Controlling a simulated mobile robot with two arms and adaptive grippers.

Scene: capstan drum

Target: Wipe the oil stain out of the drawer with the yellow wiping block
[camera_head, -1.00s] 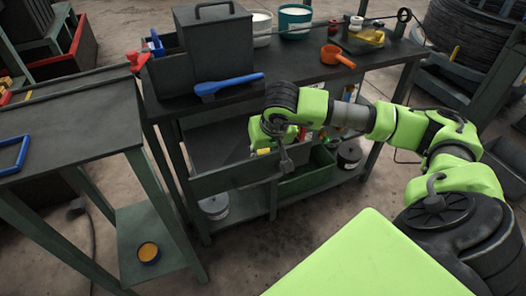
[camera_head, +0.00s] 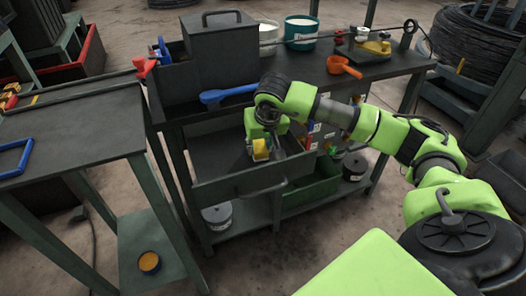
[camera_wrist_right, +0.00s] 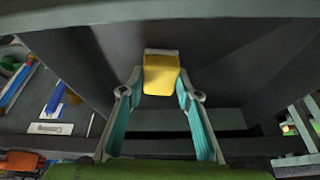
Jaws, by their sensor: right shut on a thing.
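The open drawer (camera_head: 213,188) sticks out from under the workbench top, with a dark interior. My right gripper (camera_head: 260,148) is inside the drawer's outline, behind its front wall, pointing down. It is shut on the yellow wiping block (camera_head: 261,151). In the right wrist view the block (camera_wrist_right: 161,76) sits between the two teal-padded fingertips, near a grey drawer wall. I cannot tell whether the block touches the drawer floor. I cannot make out the oil stain. My left gripper is not in view.
The workbench (camera_head: 300,75) carries a grey box (camera_head: 222,52), a blue-handled tool (camera_head: 228,94) and an orange scoop (camera_head: 344,67). A green bin (camera_head: 312,192) stands on the shelf below the drawer. A side table (camera_head: 75,130) stands at the left.

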